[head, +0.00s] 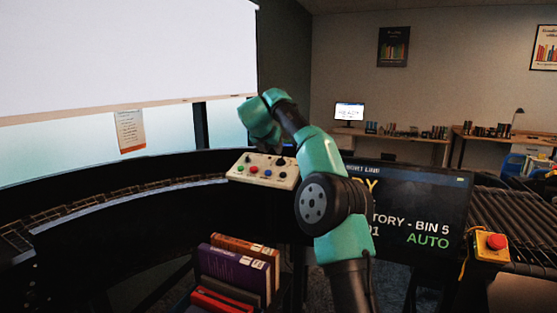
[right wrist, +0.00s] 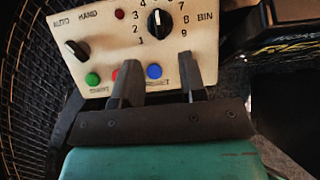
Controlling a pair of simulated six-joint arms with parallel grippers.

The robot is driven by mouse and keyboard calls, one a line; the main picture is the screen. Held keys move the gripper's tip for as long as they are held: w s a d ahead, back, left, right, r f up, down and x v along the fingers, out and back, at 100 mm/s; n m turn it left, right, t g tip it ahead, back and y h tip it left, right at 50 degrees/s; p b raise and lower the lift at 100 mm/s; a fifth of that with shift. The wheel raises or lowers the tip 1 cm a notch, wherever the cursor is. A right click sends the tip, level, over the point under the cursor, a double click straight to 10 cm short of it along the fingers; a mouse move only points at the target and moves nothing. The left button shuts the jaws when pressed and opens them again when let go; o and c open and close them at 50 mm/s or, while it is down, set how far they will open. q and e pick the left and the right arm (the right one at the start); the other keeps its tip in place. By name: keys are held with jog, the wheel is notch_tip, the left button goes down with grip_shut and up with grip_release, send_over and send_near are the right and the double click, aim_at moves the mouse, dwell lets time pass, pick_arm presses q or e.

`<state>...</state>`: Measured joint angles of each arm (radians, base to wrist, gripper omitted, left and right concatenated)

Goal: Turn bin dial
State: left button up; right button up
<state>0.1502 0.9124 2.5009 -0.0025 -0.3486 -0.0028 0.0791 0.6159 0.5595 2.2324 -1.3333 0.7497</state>
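The bin dial is a black knob with a white pointer line, on a cream control panel (head: 262,176). In the right wrist view the dial (right wrist: 159,24) sits at the panel's top middle, with numbers around it and its pointer up, between the 4 side and the 6 side. My right gripper (right wrist: 158,78) is open and empty. Its two fingers stand apart below the dial, one on each side of the blue button (right wrist: 154,71), and do not enclose the dial. In the head view my right arm reaches over the panel; its fingertips are hard to make out. My left gripper is not in view.
The panel also has an AUTO/HAND knob (right wrist: 76,50), a green button (right wrist: 92,79) and red ones. A screen (head: 425,205) reads BIN 5 and AUTO. Books (head: 232,268) stand below the panel. A red stop button (head: 496,241) and rollers (head: 512,217) are at right.

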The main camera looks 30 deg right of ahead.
aim_at(279, 160)
jog(key=x, duration=0.7)
jog(key=shift+w+d+f, duration=0.15)
jog(key=shift+d+f, duration=0.1)
jog(key=shift+f, duration=0.05)
jog(key=shift+c, duration=0.4)
grip_shut()
